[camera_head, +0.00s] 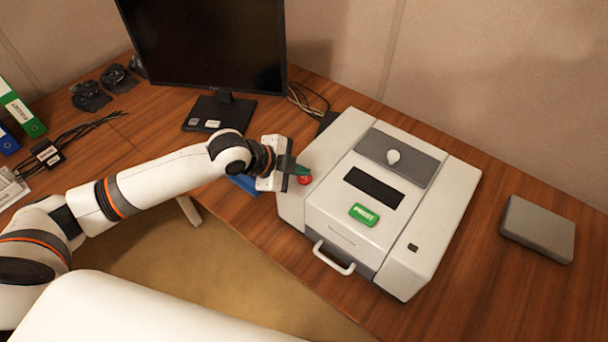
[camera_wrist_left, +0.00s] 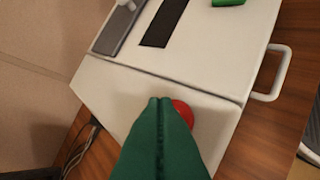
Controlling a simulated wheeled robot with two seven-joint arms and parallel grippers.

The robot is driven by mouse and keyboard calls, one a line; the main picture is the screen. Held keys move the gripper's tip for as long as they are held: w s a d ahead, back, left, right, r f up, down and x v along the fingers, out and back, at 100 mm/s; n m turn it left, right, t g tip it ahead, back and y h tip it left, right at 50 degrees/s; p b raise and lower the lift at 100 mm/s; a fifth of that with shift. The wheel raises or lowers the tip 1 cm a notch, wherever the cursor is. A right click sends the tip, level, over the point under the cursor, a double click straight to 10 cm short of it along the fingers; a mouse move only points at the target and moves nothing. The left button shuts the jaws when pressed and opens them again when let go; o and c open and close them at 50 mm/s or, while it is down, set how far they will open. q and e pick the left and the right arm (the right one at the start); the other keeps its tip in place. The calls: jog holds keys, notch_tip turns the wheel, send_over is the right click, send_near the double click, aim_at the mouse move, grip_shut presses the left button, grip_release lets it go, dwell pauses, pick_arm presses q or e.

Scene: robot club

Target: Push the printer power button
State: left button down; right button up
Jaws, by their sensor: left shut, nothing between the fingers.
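The printer (camera_head: 330,220) is a white box on the wooden desk. It has a green PRINT button (camera_head: 363,214) on its front panel and a red round button (camera_head: 305,180) on its left part. My left gripper (camera_head: 303,171) is shut and empty, its green fingertips right at the red button. In the left wrist view the closed fingers (camera_wrist_left: 160,103) overlap part of the red button (camera_wrist_left: 184,112); whether they touch it I cannot tell. Which button is the power button is not readable. My right gripper is not in view.
A monitor (camera_head: 205,45) stands at the back left of the printer. A grey flat box (camera_head: 538,229) lies to the right. The printer's handle (camera_head: 333,258) sticks out at its front. Cables and binders are at the far left.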

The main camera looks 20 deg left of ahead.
aim_at(300, 180)
pick_arm(q)
jog(key=shift+f, duration=0.5)
jog(key=shift+r, duration=0.1)
dwell(0.3)
jog(key=shift+r+p, duration=0.95)
notch_tip(300, 180, up, 6)
jog(key=p, duration=0.6)
jog(key=shift+f, duration=0.1)
